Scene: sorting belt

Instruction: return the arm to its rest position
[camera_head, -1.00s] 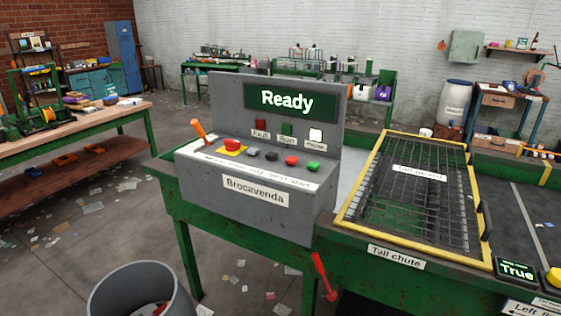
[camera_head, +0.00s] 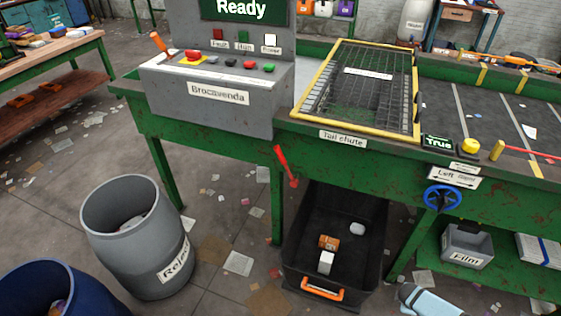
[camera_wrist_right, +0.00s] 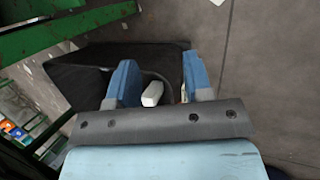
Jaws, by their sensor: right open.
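My right gripper (camera_wrist_right: 160,78) shows in the right wrist view with its two blue fingers spread apart. Beyond it is the black bin (camera_wrist_right: 85,75), and a white object (camera_wrist_right: 152,93) appears between the fingers, seemingly down in the bin. In the head view, a light-blue part of my arm (camera_head: 428,300) shows at the bottom edge, right of the black bin (camera_head: 375,262); the fingers cannot be made out there. My left gripper is in neither current view.
The black bin holds an orange item (camera_head: 329,242) and white items under the green table (camera_head: 225,147). A grey reject bin (camera_head: 125,270) and a blue bin (camera_head: 25,295) stand left. A red lever (camera_head: 287,166) and blue handwheel (camera_head: 443,198) stick out in front.

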